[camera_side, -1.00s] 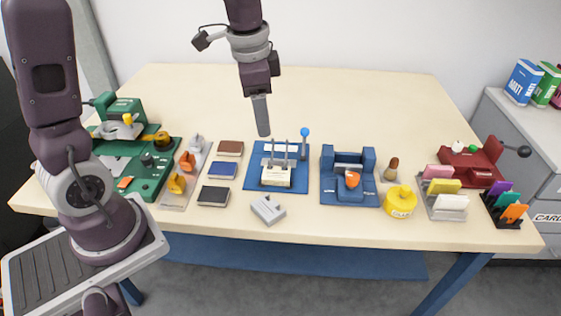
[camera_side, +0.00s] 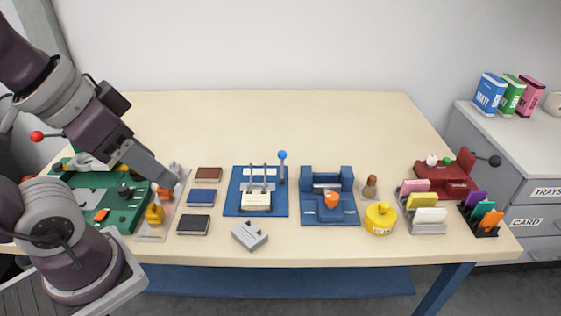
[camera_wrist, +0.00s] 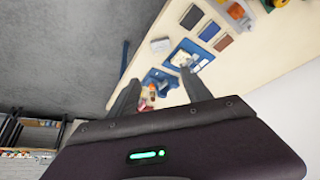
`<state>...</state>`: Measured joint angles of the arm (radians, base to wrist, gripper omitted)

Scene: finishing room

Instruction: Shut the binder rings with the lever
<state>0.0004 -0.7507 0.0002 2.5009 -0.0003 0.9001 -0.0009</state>
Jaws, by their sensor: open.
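The blue binder base (camera_side: 232,207) lies mid-table with a white label block (camera_side: 257,201) at its front. Thin metal ring posts (camera_side: 264,178) stand upright on it; whether they meet at the top is too small to tell. The lever (camera_side: 282,168) stands upright at its back right, topped by a blue ball. My gripper (camera_side: 170,180) is at the left, low over a tray of orange items, clear of the binder. In the wrist view my gripper (camera_wrist: 158,82) has its fingers apart with nothing held; the binder base (camera_wrist: 177,58) shows small beyond the fingers.
Brown, blue and black blocks (camera_side: 194,225) lie left of the binder. A grey punch-like piece (camera_side: 249,235) is in front. A blue fixture (camera_side: 312,216) with an orange part and a yellow pot (camera_side: 380,219) are to the right. The table's back (camera_side: 250,120) is clear.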

